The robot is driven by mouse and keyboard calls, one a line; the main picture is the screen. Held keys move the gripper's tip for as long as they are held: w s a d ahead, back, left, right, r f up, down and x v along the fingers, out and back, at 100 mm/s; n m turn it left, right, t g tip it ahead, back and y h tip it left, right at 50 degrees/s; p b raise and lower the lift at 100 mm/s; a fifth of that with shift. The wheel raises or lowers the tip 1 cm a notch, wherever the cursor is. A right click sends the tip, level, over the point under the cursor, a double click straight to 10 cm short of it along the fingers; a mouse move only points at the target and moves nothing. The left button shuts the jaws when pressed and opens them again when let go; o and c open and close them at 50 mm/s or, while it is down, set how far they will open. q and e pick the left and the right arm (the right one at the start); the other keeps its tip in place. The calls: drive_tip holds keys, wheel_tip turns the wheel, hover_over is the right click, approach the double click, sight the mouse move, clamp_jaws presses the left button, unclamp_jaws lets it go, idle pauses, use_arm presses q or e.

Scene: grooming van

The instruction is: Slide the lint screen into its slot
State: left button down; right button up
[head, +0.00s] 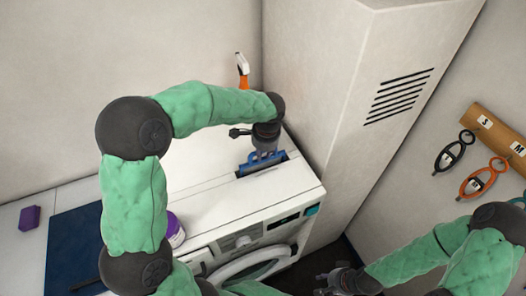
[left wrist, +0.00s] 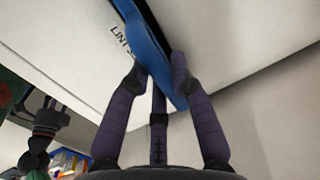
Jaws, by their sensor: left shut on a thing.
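The blue lint screen (head: 278,157) is at the dark slot (head: 241,174) in the top of the white machine (head: 205,215). My left gripper (head: 264,153) is shut on the screen's upper part from above. In the left wrist view the screen (left wrist: 147,40) runs between the dark fingers (left wrist: 158,82), beside a white surface with partly hidden "LINT" lettering. The screen's lower edge and how deep it sits in the slot cannot be made out. My right gripper (head: 338,280) is low at the right, apart from the machine; its fingers are too small and dark to read.
A tall vented cabinet (head: 345,90) stands close right of the machine. An orange-and-white spray bottle (head: 243,70) is behind. A purple-and-white tub (head: 174,230) stands at the machine's left; a dark blue mat (head: 72,245) and purple block (head: 30,217) lie further left.

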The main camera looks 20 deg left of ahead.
idle(0.3)
use_arm(q)
drive_tip(key=c, duration=1)
unclamp_jaws()
drive_tip(key=r, duration=0.4)
drive_tip(key=s+d+r, duration=0.1)
drive_tip(key=r, duration=0.6)
drive_tip(key=shift+s+d+r, duration=0.25)
drive_tip(key=shift+d+r, duration=0.1)
